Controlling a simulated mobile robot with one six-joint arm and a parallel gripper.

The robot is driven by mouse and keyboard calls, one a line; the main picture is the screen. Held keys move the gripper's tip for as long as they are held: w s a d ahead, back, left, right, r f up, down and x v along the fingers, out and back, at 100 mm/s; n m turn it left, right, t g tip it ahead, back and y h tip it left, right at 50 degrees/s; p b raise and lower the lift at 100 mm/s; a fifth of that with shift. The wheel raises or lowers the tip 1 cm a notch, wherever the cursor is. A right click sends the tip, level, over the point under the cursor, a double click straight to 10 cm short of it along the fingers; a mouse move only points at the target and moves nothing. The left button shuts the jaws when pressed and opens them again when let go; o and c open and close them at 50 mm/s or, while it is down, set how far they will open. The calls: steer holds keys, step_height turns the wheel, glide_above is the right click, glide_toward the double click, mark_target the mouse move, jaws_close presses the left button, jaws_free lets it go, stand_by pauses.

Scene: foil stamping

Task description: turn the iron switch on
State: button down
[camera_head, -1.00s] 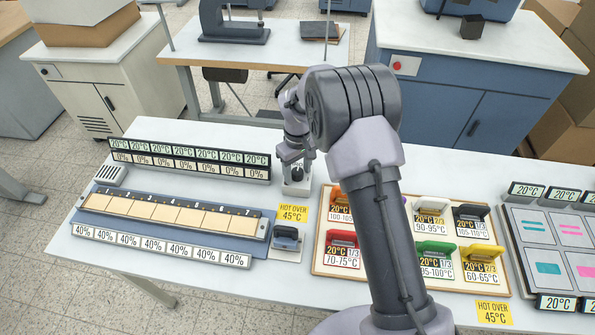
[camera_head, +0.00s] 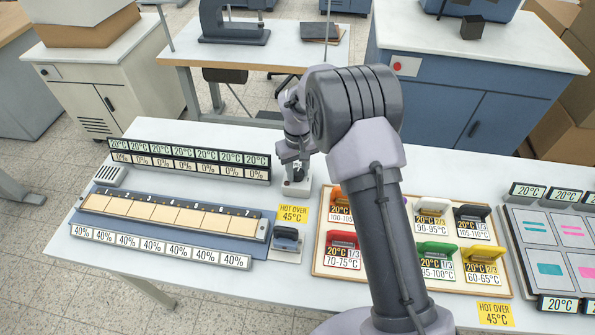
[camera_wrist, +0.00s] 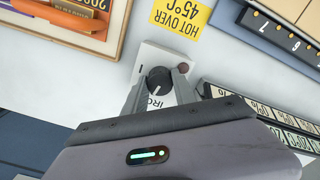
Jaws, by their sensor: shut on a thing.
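The iron switch is a black round knob (camera_wrist: 158,79) on a small white plate (camera_wrist: 150,57) with the letters "IRON" partly visible in the wrist view. A dark reddish round lamp (camera_wrist: 183,68) sits beside the knob and looks unlit. The plate also shows in the head view (camera_head: 297,189), behind the table's middle. My gripper (camera_wrist: 159,88) is shut on the knob, one finger on each side of it. In the head view my gripper (camera_head: 294,165) points down over the plate, and the fingertips are small there.
A yellow "HOT OVER 45°C" label (camera_head: 293,214) lies in front of the switch. A dark blue-grey tool (camera_head: 286,238) stands near it. A strip board (camera_head: 160,213) with 20°C and 0% displays behind it lies left. A tray of coloured, labelled tools (camera_head: 322,262) lies right.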

steer(key=m+b, duration=0.1)
steer(key=m, duration=0.3)
steer(key=m+b, duration=0.1)
steer(key=m, duration=0.3)
steer(key=m+b, duration=0.1)
steer(key=m, duration=0.3)
steer(key=shift+m+b, duration=0.6)
steer(key=shift+m, duration=1.1)
steer(key=c, duration=1)
jaws_free()
